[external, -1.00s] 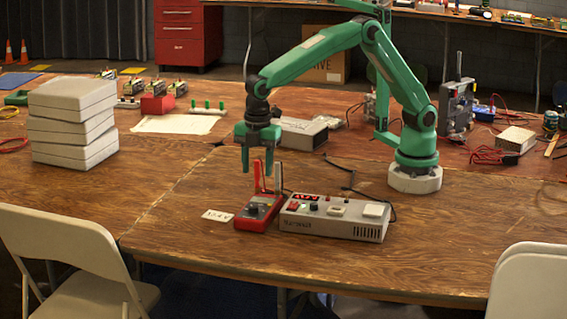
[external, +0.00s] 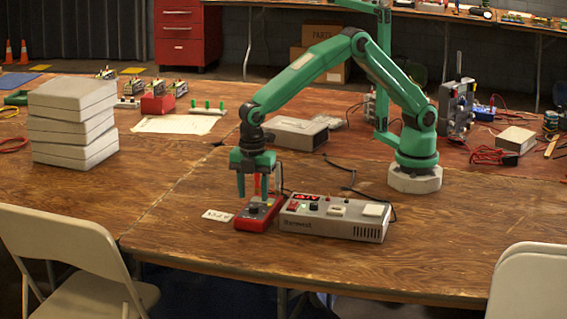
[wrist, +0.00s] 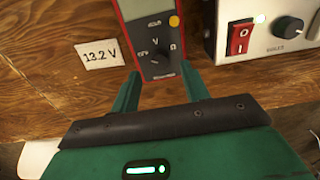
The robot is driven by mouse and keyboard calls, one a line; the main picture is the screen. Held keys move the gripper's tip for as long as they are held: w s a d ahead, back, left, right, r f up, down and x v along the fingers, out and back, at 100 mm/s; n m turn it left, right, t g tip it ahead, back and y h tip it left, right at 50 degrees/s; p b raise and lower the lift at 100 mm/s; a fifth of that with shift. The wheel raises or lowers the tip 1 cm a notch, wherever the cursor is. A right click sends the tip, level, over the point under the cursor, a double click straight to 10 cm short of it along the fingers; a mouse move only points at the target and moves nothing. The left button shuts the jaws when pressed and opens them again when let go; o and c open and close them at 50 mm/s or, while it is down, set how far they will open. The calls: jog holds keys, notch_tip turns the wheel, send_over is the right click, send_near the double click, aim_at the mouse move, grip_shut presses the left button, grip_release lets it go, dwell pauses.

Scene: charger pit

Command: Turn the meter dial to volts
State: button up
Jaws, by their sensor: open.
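The red meter (external: 262,222) lies on the wooden table, left of the grey power box. In the wrist view the meter (wrist: 128,12) is at the top centre, its dark face marked with V and an ohm sign. Its dark dial (wrist: 160,55) is partly visible low on the face; I cannot tell clearly where it points. My gripper (external: 252,197) is open, fingers pointing down just above the meter. In the wrist view its fingertips (wrist: 161,78) are on both sides of the meter's near end, with nothing between them that they grip.
The grey power box (external: 335,224) with a red switch stands close to the meter's right. A white card (wrist: 103,53) reading 13.2 V lies to the meter's left. Stacked grey boxes (external: 72,120) stand at the far left. The table in front is clear.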

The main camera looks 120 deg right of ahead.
aim_at(254, 206)
jog(key=shift+f, duration=1.7)
jog(key=c, duration=1)
